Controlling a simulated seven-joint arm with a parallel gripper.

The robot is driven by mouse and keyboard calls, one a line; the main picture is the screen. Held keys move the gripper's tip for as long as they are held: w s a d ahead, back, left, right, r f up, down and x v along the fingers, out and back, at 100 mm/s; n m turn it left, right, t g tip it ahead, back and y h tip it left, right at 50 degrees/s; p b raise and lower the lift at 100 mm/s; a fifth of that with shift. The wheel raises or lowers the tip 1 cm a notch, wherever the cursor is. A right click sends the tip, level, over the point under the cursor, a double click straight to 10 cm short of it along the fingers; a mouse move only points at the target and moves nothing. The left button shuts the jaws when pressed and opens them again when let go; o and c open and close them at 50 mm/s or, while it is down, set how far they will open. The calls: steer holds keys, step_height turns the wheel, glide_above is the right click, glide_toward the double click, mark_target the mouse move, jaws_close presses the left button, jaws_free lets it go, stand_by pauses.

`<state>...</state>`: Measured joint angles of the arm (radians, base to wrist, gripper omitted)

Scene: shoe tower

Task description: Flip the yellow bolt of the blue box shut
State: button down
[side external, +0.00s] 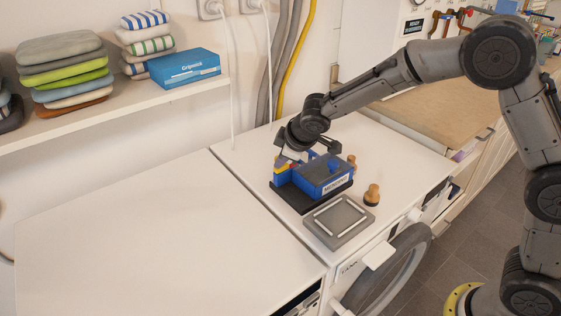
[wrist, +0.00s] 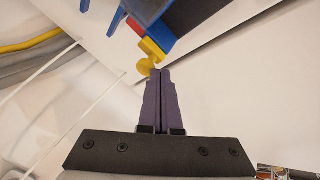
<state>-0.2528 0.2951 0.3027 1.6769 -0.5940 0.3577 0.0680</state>
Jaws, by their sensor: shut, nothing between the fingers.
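The blue box (side external: 323,177) stands on a dark base on the white worktop, with a white label on its front. In the wrist view a corner of the blue box (wrist: 148,10) shows at the top. The yellow bolt (wrist: 150,58) sticks out at the box's end, beside a red and a blue piece. In the side view yellow (side external: 281,168) shows at the box's left end. My gripper (wrist: 160,74) is shut and empty, its purple fingertips at the yellow bolt's end. I cannot tell whether they touch. In the side view my arm hides part of the box's back.
A grey square plate (side external: 338,221) with light strips lies in front of the box. Two wooden knobs, one at the front (side external: 372,195) and one behind (side external: 351,161), stand to its right. White cables hang at the wall behind. The worktop at left (side external: 130,240) is clear.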

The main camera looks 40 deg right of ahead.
steer(key=shift+d, duration=1.85)
steer(key=s+a+r, duration=0.3)
steer(key=s+r, duration=0.5)
steer(key=r, duration=0.1)
steer(key=shift+s+a, duration=0.2)
steer(key=shift+a, duration=0.05)
